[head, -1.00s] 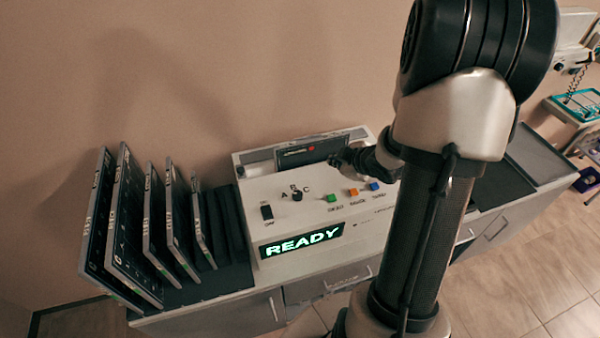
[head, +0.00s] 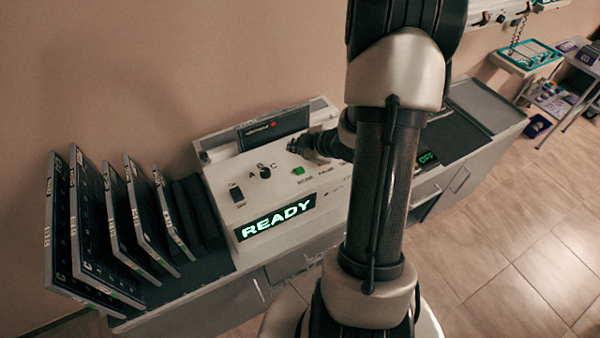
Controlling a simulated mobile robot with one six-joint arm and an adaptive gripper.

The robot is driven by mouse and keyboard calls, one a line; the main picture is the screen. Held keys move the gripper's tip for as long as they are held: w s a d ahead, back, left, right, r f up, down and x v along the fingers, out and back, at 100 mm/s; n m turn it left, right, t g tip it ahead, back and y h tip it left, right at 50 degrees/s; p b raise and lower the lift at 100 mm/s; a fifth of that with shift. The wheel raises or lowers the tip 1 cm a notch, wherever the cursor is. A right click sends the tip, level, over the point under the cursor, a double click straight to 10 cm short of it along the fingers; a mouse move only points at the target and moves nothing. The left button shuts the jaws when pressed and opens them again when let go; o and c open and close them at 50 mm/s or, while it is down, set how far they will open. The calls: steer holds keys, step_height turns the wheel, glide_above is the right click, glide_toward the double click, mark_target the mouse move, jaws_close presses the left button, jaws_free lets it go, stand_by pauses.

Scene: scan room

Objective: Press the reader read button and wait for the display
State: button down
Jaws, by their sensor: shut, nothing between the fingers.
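The reader is a pale console (head: 262,195) on the counter, and its lit green display (head: 277,217) reads READY. A green button (head: 298,170) shows on its sloped top. Small labels sit under the buttons, too blurred to read surely. My arm covers the top's right part, so the orange and blue buttons seen earlier are hidden. My gripper (head: 302,146) is shut and empty. It appears just behind and above the green button in the picture; its height over the panel is hard to judge, and I see no clear contact.
A black knob (head: 265,172) marked A, B, C and a dark switch (head: 237,195) sit left on the panel. Several dark upright plates (head: 88,225) stand in a rack at left. A tray (head: 470,112) lies right. A small lit display (head: 427,158) shows beside my arm.

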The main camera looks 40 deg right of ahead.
mark_target(298, 171)
steer(key=shift+f+b, duration=2.4)
steer(key=shift+f, duration=0.75)
steer(key=shift+f+b, duration=0.4)
steer(key=shift+f, duration=0.05)
steer(key=shift+f+b, duration=0.45)
steer(key=shift+f, duration=0.05)
steer(key=shift+r, duration=0.1)
steer(key=shift+r+p, duration=0.85)
steer(key=shift+p, duration=0.05)
steer(key=shift+r, duration=0.1)
step_height(298, 171, up, 5)
steer(key=p, duration=0.4)
steer(key=shift+p, duration=0.3)
